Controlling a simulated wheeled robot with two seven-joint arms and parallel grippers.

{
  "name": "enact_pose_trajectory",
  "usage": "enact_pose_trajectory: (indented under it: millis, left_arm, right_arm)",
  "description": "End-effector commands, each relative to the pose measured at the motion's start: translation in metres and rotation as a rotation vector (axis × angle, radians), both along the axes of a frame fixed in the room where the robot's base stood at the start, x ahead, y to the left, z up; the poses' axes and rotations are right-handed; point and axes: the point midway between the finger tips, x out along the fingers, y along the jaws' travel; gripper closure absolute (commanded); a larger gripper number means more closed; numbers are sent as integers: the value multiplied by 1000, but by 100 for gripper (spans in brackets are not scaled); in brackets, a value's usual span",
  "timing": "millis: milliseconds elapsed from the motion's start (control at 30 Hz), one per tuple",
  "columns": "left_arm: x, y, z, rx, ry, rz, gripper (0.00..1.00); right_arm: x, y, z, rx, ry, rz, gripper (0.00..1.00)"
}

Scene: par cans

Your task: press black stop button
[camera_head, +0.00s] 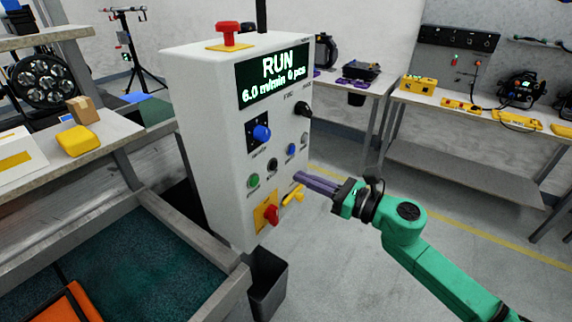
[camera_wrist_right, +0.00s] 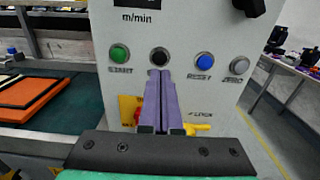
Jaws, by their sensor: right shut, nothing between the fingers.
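The black stop button (camera_head: 272,164) is on the front panel of the white control box (camera_head: 215,130), right of the green start button (camera_head: 253,181). In the right wrist view the black button (camera_wrist_right: 159,56) shows just beyond the fingertips, its lower edge close behind them. My right gripper (camera_head: 303,179) is shut and empty, its purple fingers pointing at the panel; it also shows in the right wrist view (camera_wrist_right: 159,75). I cannot tell whether the tips touch the panel. The display (camera_head: 272,76) reads "RUN", "6.0 m/min", "0 pcs". My left gripper is not in view.
A blue button (camera_head: 291,149) and a grey one sit right of the black button. Below are a red knob on a yellow plate (camera_head: 266,213) and a yellow lever (camera_head: 293,194). A red mushroom button (camera_head: 228,33) tops the box. A green conveyor belt (camera_head: 130,260) lies at left.

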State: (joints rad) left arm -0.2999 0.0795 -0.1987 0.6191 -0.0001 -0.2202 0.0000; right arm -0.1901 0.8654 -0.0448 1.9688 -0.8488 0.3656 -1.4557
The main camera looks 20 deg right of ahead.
Motion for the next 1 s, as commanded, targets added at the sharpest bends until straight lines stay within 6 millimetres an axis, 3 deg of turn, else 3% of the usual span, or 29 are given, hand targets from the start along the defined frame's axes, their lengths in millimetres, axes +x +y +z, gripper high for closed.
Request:
enact_pose_trajectory:
  millis: [100,300,1000]
  left_arm:
    - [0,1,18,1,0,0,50]
    - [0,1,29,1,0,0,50]
    - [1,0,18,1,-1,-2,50]
  right_arm:
    - [19,15,8,4,-2,-1,100]
    - [39,33,3,3,0,0,100]
    - [52,44,1,4,0,0,100]
